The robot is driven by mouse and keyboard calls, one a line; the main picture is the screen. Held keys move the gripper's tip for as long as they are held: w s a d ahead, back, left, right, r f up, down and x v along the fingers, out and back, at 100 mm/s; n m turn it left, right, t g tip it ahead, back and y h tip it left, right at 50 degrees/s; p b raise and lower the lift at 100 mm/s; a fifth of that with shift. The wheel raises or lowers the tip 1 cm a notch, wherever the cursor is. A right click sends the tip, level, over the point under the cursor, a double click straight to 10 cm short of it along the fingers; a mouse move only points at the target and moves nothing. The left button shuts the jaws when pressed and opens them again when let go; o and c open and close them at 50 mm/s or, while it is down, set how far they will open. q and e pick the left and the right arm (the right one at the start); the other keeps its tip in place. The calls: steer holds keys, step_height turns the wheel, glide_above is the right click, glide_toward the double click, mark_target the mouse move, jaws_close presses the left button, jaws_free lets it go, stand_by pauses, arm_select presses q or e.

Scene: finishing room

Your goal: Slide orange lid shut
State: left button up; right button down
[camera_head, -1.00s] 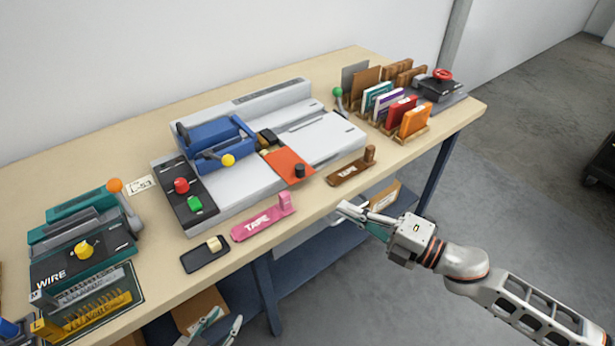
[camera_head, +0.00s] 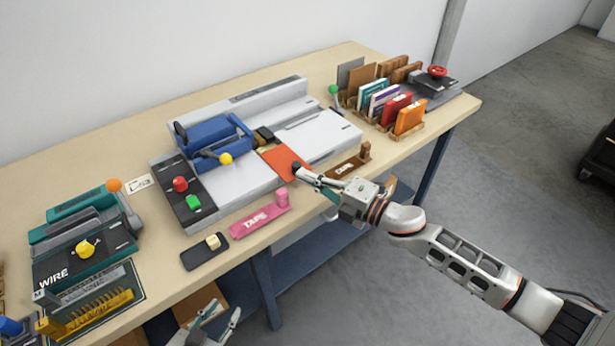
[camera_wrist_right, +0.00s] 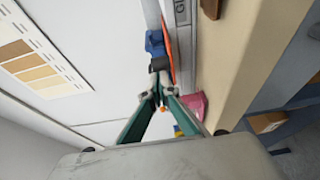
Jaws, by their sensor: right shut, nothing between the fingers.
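The orange lid (camera_head: 283,160) is a flat plate set in the grey-and-white machine (camera_head: 235,185), near its front edge. A dark round knob (camera_head: 297,167) stands on its front end. My right gripper (camera_head: 306,174) is shut and empty, its fingertips right beside the knob and partly hiding it. In the right wrist view the fingertips (camera_wrist_right: 158,86) point at the dark knob (camera_wrist_right: 160,63), with the orange lid (camera_wrist_right: 169,50) edge-on behind; I cannot tell whether they touch. My left gripper (camera_head: 222,313) is open and empty, below the table's front edge.
A pink tape holder (camera_head: 260,217) and a brown one (camera_head: 348,165) lie along the front edge, near my right gripper. A blue clamp unit (camera_head: 213,142) sits left of the lid. A card rack (camera_head: 402,128) stands at the right.

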mark_target(296, 163)
steer(key=w+a, duration=0.1)
steer(key=w, duration=0.1)
steer(key=w+a+b, duration=0.1)
steer(key=w+a, duration=0.3)
steer(key=shift+w+b, duration=0.3)
steer(key=shift+w, duration=0.1)
steer(key=shift+d, duration=0.1)
